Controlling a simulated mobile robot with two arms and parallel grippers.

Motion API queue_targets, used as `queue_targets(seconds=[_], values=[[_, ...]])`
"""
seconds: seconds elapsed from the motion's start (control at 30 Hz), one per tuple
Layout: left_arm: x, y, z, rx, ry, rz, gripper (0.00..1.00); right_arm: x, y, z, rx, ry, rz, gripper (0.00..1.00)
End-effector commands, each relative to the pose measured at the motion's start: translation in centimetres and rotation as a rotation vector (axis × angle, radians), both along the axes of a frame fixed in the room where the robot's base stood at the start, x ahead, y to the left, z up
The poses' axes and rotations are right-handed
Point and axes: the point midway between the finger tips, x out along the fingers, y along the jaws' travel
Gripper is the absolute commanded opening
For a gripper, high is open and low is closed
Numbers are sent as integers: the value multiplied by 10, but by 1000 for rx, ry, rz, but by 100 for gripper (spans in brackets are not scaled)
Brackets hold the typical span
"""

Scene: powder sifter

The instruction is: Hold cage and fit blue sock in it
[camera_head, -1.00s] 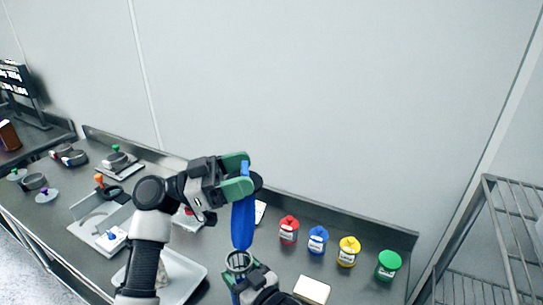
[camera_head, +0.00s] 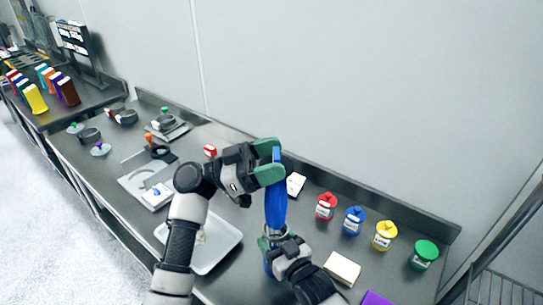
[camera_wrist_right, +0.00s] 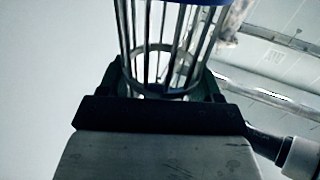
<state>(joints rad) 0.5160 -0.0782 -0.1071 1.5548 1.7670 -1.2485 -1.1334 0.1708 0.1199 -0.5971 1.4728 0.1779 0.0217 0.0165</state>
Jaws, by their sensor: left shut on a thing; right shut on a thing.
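The long blue sock (camera_head: 276,207) hangs upright from my left gripper (camera_head: 270,162), which is shut on its top end. My right gripper (camera_head: 272,246) is shut on the wire cage (camera_head: 275,231) below, with the cage's round mouth facing up. The sock's lower end is at the cage mouth; how far in it reaches is hard to tell. In the right wrist view, the cage's metal wires (camera_wrist_right: 148,40) stand between the jaws, with a blue edge across the top. More blue shows below the right gripper; what it belongs to is unclear.
Red (camera_head: 326,207), blue (camera_head: 354,221), yellow (camera_head: 385,235) and green (camera_head: 424,254) jars stand at the right. A white tray (camera_head: 228,246) lies left of the cage. A cream block (camera_head: 342,268) lies to the right. A wire rack (camera_head: 500,290) is at far right.

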Motion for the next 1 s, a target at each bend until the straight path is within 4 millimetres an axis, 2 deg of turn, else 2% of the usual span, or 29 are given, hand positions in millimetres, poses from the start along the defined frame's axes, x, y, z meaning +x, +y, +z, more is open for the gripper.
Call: queue_targets(seconds=[0.27,0.73,1.0], values=[[0,0,-4,0,1,0,48,0,0,0,0,0,0,38],[0,0,-27,0,1,1,48,0,0,0,0,0,0,38],[0,0,-28,0,0,0,48,0,0,0,0,0,0,38]])
